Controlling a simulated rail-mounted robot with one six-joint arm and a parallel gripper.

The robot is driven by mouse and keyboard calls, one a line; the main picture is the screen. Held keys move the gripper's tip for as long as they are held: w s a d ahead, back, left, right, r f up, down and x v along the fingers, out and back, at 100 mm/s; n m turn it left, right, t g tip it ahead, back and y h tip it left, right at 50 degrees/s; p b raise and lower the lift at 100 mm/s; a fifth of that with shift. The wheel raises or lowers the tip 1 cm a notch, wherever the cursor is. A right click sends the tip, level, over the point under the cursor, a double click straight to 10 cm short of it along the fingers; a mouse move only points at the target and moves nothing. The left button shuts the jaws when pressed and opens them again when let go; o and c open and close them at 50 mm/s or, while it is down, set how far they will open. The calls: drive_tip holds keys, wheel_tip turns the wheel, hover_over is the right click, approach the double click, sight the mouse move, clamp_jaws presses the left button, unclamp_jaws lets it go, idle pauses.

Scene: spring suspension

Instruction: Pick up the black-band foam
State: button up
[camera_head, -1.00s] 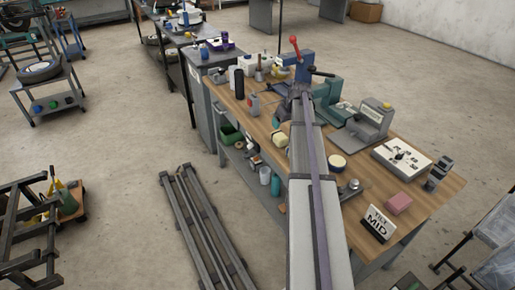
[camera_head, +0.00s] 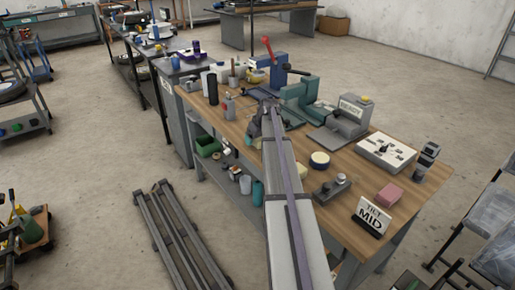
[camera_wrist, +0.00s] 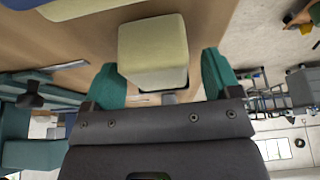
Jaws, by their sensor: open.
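In the wrist view a pale yellow foam block (camera_wrist: 153,45) lies between the two teal fingers of my gripper (camera_wrist: 159,68), with a gap at each side. A dark strip shows along its near lower edge; I cannot tell whether this is a band or shadow. My gripper is open and points over the wooden bench. In the head view my forearm mostly hides the gripper. A round cream piece with a dark band around its side (camera_head: 319,159) sits on the bench right of my arm. A pale yellow piece (camera_head: 302,172) shows partly beside my forearm.
The workbench (camera_head: 345,215) also carries a green machine (camera_head: 298,98), a grey machine (camera_head: 348,120), a white panel box (camera_head: 386,151), a pink block (camera_head: 389,193) and a "TILT MID" sign (camera_head: 373,215). Bottles stand at its left end. Metal rails (camera_head: 180,240) lie on the floor.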

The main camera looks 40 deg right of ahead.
drive_tip(key=shift+r, duration=0.15)
drive_tip(key=shift+c, duration=0.3)
drive_tip(key=c, duration=0.9)
drive_tip(key=shift+c, duration=0.2)
wheel_tip(320, 180, up, 10)
drive_tip(key=p, duration=1)
drive_tip(key=shift+s, duration=0.1)
